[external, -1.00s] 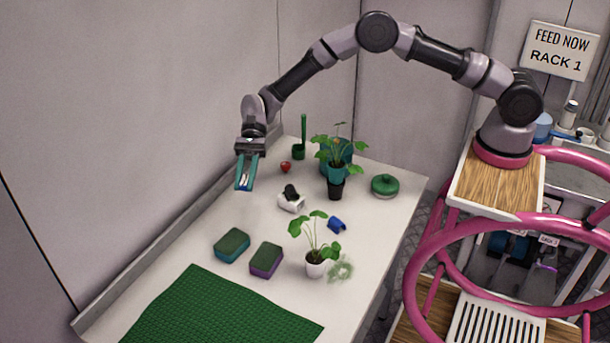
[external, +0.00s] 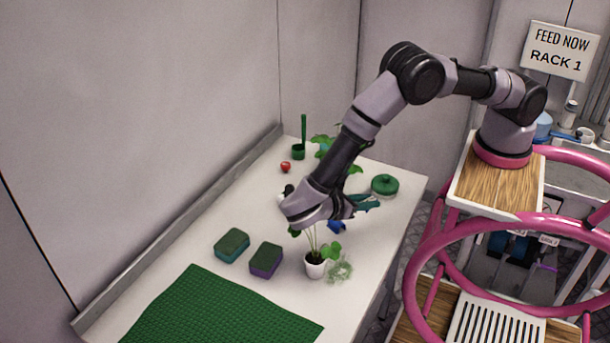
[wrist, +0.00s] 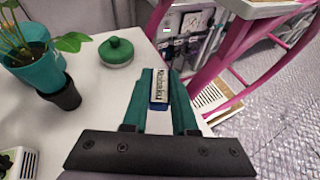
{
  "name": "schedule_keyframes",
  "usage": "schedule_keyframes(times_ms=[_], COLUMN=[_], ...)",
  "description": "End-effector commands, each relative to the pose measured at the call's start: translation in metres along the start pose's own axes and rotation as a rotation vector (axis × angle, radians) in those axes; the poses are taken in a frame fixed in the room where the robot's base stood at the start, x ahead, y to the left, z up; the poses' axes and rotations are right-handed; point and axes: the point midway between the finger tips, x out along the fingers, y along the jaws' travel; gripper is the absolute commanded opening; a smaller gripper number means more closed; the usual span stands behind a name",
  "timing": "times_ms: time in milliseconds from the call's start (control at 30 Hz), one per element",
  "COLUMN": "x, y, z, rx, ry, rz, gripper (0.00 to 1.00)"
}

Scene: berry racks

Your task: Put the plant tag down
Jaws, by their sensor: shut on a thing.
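My gripper (external: 364,203) is over the right part of the white table, its teal fingers pointing right; the forearm hides part of it in the external view. In the wrist view my gripper (wrist: 158,88) is shut on the plant tag (wrist: 160,85), a narrow white strip with dark lettering and a blue part at its near end. The tag lies between the two fingers, near the table's right edge and apart from the green lidded dish (wrist: 116,52). I cannot make out the tag in the external view, nor its exact height.
The green dish (external: 385,186) stands beyond my gripper. A teal pot (wrist: 36,68) and a black pot (wrist: 66,97) stand left in the wrist view. A white-potted seedling (external: 315,267), two sponges (external: 232,245) (external: 266,260) and a green mat (external: 205,312) occupy the near side.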

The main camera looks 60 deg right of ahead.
Motion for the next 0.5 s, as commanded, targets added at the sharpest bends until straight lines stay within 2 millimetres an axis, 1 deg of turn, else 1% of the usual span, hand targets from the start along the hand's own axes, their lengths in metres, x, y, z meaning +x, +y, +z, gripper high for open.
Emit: schedule_keyframes(times_ms=[33,200,300,500], x=[0.005,0.018,0.019,0.015], y=[-0.002,0.010,0.017,0.024], z=[0.012,0.048,0.067,0.094], rx=[-0.041,-0.195,-0.267,-0.370], ry=[-0.001,-0.001,-0.001,-0.001], rz=[0.106,0.466,0.643,0.886], gripper=[0.00,0.00,0.00,0.00])
